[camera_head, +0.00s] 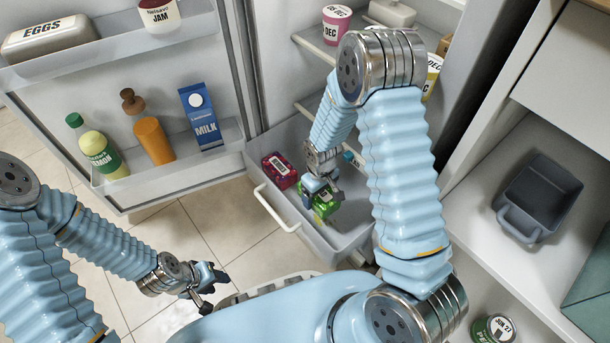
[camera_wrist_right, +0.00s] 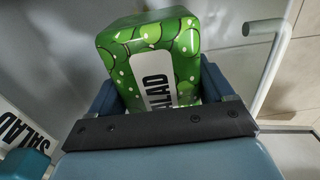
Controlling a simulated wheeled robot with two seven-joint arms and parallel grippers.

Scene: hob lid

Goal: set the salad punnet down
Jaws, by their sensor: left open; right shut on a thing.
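The green salad punnet (camera_head: 326,203) is in my right gripper (camera_head: 318,188), inside or just above the pulled-out fridge drawer (camera_head: 340,240). In the right wrist view the punnet (camera_wrist_right: 150,62) sits between the two blue fingers, its SALAD label facing the camera. My right gripper is shut on it. I cannot tell whether the punnet touches the drawer floor. A white SALAD label (camera_wrist_right: 22,135) also shows at the left edge of the wrist view. My left gripper (camera_head: 212,287) is open and empty, low over the floor, left of my base.
A dark red punnet (camera_head: 280,170) lies in the drawer's back left part. The drawer's white handle (camera_head: 276,208) is on its left front. The open fridge door holds milk (camera_head: 200,117), bottles, eggs and jam. A grey bin (camera_head: 540,195) stands in the shelf at right.

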